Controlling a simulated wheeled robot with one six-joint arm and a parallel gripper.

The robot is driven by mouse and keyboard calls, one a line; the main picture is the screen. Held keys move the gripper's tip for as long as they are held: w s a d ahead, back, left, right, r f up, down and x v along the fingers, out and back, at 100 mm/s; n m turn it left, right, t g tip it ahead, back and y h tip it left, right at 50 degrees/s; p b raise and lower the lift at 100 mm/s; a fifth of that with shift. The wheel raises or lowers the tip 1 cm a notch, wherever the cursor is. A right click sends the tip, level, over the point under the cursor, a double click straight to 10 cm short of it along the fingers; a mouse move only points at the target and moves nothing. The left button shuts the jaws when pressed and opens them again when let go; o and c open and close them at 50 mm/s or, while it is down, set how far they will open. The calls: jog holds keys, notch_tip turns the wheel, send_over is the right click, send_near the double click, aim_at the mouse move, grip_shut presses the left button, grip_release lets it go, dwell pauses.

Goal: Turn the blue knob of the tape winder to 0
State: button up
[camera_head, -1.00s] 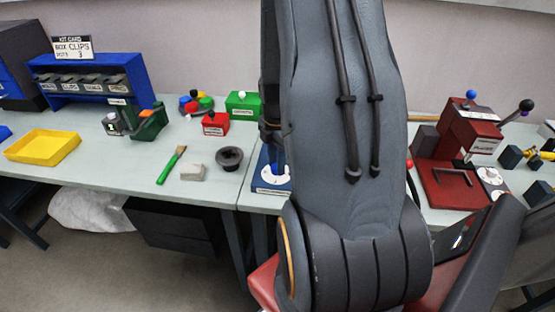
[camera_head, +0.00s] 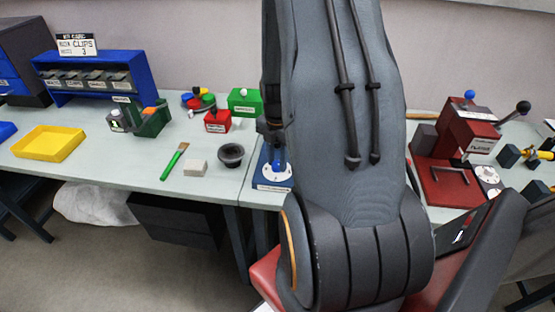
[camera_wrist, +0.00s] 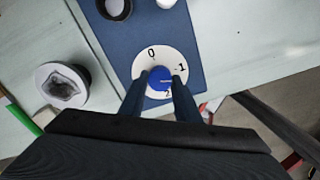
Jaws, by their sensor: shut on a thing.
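The tape winder (camera_head: 272,188) is a blue base with a white dial, partly hidden behind my arm in the head view. In the wrist view its blue plate (camera_wrist: 112,42) carries a white dial (camera_wrist: 176,54) marked 0 at the upper left and -1 at the right; another mark at the bottom is partly covered. The blue knob (camera_wrist: 160,79) sits at the dial's middle. My gripper (camera_wrist: 161,82) is shut on the blue knob, one finger on each side. A pale line on the knob is too small to read surely.
Red (camera_head: 217,121) and green (camera_head: 245,101) boxes stand behind. A dark red machine (camera_head: 455,140) stands to the right.

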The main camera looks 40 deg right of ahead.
jog(key=shift+s+r+n+p, duration=0.1)
jog(key=shift+s+n+p, duration=0.05)
jog(key=shift+n+p, duration=0.65)
jog(key=shift+n, duration=0.8)
jog(key=o, duration=0.9)
jog(key=shift+o, duration=0.2)
